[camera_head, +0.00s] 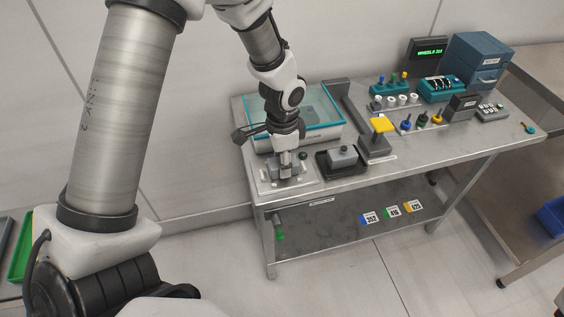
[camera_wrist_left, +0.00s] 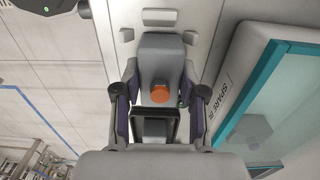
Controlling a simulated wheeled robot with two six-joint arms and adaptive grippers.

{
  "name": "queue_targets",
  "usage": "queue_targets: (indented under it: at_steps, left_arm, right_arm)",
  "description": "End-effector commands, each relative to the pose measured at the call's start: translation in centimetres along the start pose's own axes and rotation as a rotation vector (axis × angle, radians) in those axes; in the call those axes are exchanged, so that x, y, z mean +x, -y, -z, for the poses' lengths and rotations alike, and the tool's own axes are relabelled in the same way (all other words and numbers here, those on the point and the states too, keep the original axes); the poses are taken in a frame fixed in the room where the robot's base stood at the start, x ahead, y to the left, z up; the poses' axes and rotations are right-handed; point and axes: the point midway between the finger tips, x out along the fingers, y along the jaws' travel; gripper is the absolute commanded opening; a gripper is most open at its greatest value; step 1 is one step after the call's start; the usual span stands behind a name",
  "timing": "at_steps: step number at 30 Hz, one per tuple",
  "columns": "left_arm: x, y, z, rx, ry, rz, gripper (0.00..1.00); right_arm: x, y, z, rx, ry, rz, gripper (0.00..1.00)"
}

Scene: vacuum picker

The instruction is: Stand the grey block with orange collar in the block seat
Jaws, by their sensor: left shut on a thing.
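The grey block with orange collar (camera_wrist_left: 160,56) is between the fingers of my left gripper (camera_wrist_left: 160,102) in the left wrist view, its orange collar facing the camera. In the head view my left gripper (camera_head: 287,158) points down at the bench's left front corner, shut on the block (camera_head: 283,172). Several pale pads (camera_wrist_left: 190,38) lie around the block's far end; they may belong to the block seat, but I cannot tell whether the block touches them. The block's underside is hidden. My right gripper is not in view.
A black tray (camera_head: 326,171) with a grey block (camera_head: 343,155) is close on the right. A teal-rimmed box (camera_head: 325,134) stands behind the gripper. A yellow-topped post (camera_head: 381,125) and racks of coloured parts (camera_head: 421,123) fill the bench farther right.

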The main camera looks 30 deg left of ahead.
Motion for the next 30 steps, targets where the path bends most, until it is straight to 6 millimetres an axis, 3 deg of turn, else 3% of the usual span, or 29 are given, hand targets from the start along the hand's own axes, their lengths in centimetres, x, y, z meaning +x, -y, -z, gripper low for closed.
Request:
queue_targets:
  at_steps: [4,5,6,15,19,30]
  left_arm:
    - [0.4,0.0,0.0,0.0,0.0,0.0,0.03]
    - [0.3,0.0,0.0,0.0,0.0,0.0,0.51]
    - [0.3,0.0,0.0,0.0,0.0,0.0,0.66]
    - [0.2,0.0,0.0,0.0,0.0,0.0,0.66]
    - [-0.8,0.1,0.1,0.0,-0.001,0.002,0.66]
    - [-9.7,0.1,0.1,0.0,-0.004,0.003,0.66]
  right_arm:
    - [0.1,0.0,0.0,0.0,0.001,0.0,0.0]
    - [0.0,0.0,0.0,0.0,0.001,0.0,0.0]
    - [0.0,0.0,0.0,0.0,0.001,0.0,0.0]
    - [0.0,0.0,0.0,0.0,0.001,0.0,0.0]
    - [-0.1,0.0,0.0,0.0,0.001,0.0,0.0]
    - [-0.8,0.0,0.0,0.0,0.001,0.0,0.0]
